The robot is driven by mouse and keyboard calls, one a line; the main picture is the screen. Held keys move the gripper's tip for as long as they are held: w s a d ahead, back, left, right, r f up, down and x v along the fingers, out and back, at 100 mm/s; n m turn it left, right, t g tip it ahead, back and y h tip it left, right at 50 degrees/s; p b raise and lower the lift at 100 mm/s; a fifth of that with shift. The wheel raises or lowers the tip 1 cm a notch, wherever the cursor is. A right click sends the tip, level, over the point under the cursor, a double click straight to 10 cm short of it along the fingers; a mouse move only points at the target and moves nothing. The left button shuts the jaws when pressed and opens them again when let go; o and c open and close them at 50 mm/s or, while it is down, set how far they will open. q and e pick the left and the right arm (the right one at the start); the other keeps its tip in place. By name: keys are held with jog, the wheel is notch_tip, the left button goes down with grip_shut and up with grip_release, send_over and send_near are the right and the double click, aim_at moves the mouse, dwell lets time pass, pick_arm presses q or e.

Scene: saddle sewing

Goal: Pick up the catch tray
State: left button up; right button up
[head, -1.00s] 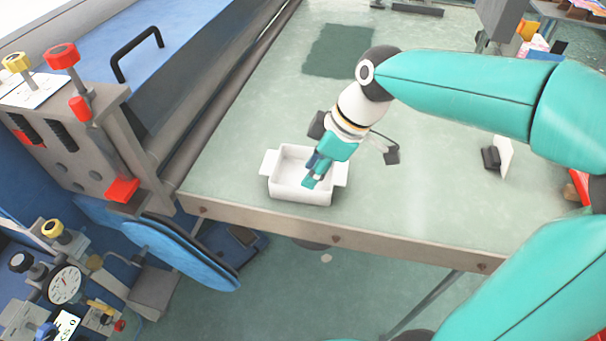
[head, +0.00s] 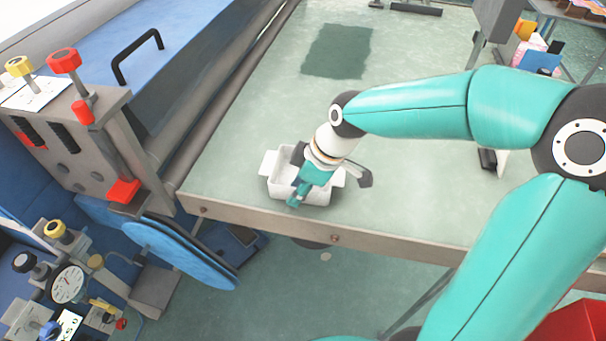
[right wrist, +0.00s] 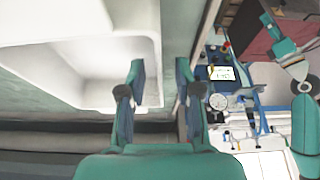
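The catch tray (head: 271,187) is a white open box with side flanges, standing on the green table near its front edge. My right gripper (head: 297,192) is over the tray's front part and hides some of its inside and front wall. In the right wrist view, the tray (right wrist: 95,55) fills the upper left. The right gripper (right wrist: 160,75) is open there, one finger over the tray's side and the other beyond its rim. I cannot tell if a finger touches it. My left gripper (right wrist: 285,47) shows small at the upper right; its opening is unclear.
The green table (head: 420,170) has a metal front edge (head: 335,238) close to the tray. A blue machine with red and yellow knobs (head: 65,60) stands at the left, with a gauge (head: 68,284) below. A dark green patch (head: 338,52) lies further back.

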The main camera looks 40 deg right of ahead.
jog(key=shift+f+b, duration=0.2)
jog(key=shift+b, duration=0.2)
dwell(0.5)
grip_shut()
